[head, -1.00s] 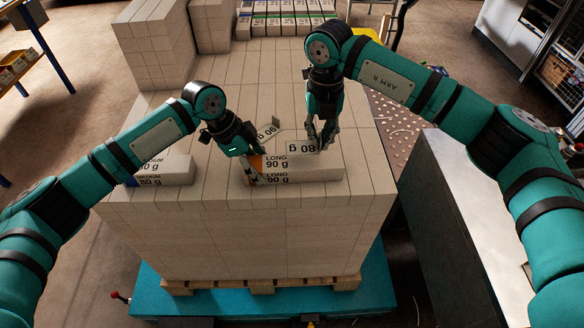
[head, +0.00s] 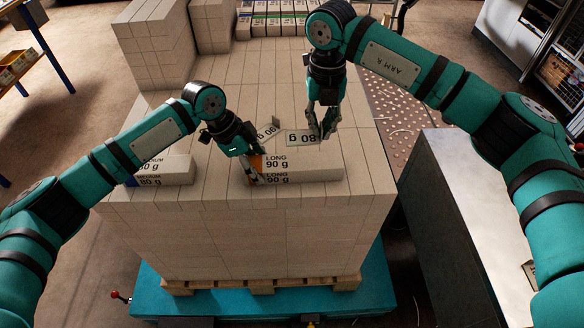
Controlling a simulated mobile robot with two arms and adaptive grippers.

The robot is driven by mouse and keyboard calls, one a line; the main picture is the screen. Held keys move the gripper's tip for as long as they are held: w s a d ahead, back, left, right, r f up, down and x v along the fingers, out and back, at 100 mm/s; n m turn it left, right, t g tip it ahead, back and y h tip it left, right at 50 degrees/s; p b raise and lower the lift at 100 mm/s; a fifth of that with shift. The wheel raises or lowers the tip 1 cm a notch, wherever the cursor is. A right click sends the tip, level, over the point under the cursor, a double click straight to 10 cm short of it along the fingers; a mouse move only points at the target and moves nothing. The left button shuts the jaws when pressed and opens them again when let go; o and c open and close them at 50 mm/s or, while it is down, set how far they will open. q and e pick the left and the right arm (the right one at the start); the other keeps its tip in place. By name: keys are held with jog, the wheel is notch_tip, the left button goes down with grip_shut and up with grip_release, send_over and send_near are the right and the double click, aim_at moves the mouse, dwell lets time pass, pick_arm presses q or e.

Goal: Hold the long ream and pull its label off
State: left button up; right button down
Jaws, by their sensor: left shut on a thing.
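The long ream (head: 315,172) lies on top of the big stack near its front edge, with "LONG 90 g" printed on its top and front. My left gripper (head: 256,168) is shut on its left end, where an orange patch shows. A white label (head: 302,137) reading "80 g" upside down is just behind the ream, apart from its top. My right gripper (head: 327,134) has its fingertips at the label's right edge and appears to pinch it; the contact is small in view.
A tilted "90 g" label (head: 267,130) lies behind my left gripper. A medium ream (head: 178,170) sits at the left front of the stack (head: 240,235). Taller stacks (head: 153,45) stand at the back left. A metal cabinet (head: 450,200) is to the right.

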pick_arm(q)
jog(key=o, duration=1.4)
jog(key=shift+c, duration=0.2)
jog(key=v, duration=1.2)
